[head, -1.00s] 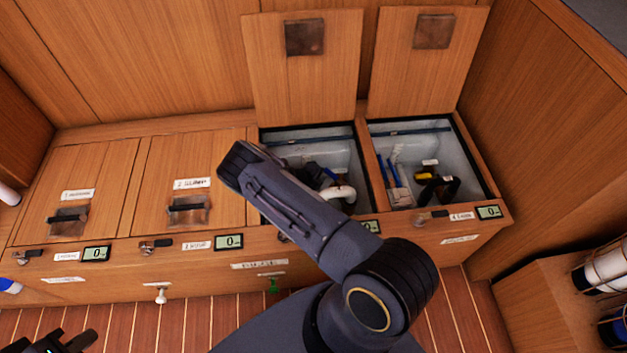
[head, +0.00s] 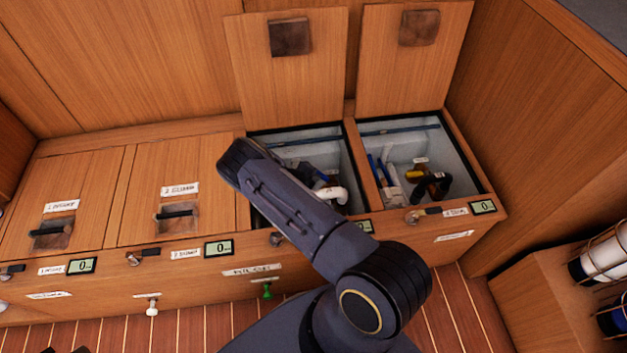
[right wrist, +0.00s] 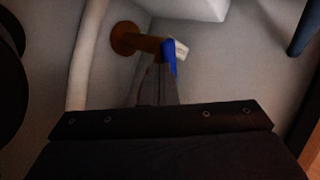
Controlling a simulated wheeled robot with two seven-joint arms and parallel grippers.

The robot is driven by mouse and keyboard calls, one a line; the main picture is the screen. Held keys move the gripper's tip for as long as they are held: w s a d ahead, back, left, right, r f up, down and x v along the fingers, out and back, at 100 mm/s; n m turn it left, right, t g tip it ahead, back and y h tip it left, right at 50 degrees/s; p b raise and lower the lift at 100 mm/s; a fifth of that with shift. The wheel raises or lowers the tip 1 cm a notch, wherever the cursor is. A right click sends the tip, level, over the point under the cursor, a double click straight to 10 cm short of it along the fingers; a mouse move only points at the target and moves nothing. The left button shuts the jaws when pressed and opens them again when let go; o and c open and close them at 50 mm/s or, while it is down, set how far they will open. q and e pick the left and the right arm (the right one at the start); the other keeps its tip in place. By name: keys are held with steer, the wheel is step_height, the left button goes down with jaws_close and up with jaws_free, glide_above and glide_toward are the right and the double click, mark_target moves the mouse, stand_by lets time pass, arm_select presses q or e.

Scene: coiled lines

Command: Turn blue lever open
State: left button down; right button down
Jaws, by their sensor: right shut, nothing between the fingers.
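In the right wrist view, a blue lever (right wrist: 169,54) with a pale label beside it sits by a bronze-brown pipe fitting (right wrist: 135,40) on a grey wall. My right gripper (right wrist: 158,88) is shut and empty; its fingers point up the picture, with the tips just below and left of the lever. Whether they touch it I cannot tell. In the head view, my right arm crosses the third locker (head: 345,160) and hides much of its inside, including a clear look at the lever. Only a dark sliver of my left gripper (head: 80,350) shows at the bottom left edge.
A white pipe (head: 335,193) bends inside the third locker. The fourth locker (head: 478,165) is also open, with blue, yellow and black fittings. Two wooden lids on the left (head: 70,200) are closed. Latches and displays line the front edge. A caged rack (head: 600,262) stands at right.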

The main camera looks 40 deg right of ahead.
mark_target(320, 172)
steer(key=d+b, duration=0.1)
steer(key=w+m+g+b, duration=0.1)
steer(key=b, duration=0.1)
steer(key=d+m+b, duration=0.1)
steer(key=b, duration=0.1)
steer(key=shift+w+d+f, duration=0.1)
steer(key=shift+w+d, duration=0.15)
steer(key=shift+d, duration=0.1)
steer(key=shift+w+d+b, duration=0.1)
steer(key=shift+d+b, duration=0.5)
steer(key=shift+d, duration=0.45)
